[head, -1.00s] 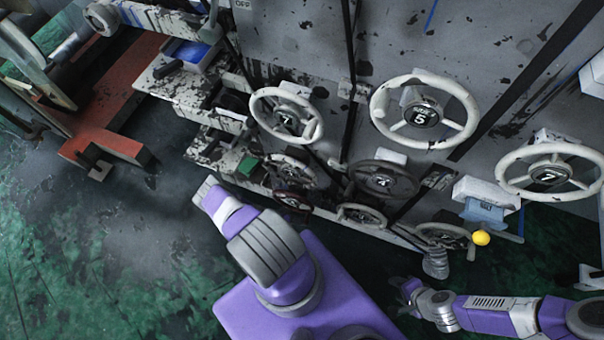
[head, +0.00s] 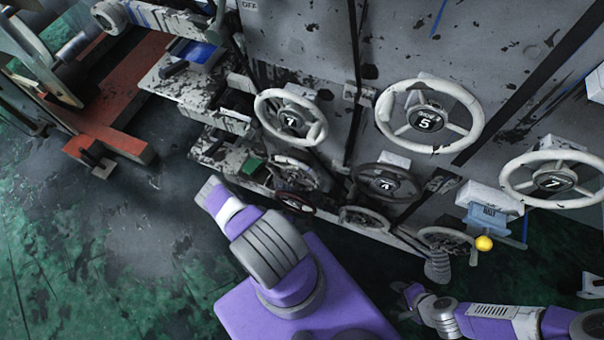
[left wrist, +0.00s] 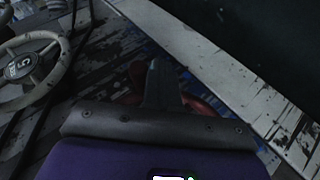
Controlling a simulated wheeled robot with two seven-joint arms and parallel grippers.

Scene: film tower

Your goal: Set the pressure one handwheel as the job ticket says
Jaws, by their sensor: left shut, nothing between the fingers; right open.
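The small lettering is unreadable, so I cannot tell which is pressure one. My right gripper (head: 403,298) is open at the lower right, below the wheels. I cannot pick out a job ticket.
Darker wheels, including one in the middle (head: 362,185), sit lower on the panel. A blue piece (head: 488,217) with unreadable lettering hangs beside a yellow knob (head: 484,243). Worn shelves (head: 215,117) jut out left. The green floor (head: 90,260) is clear at lower left.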

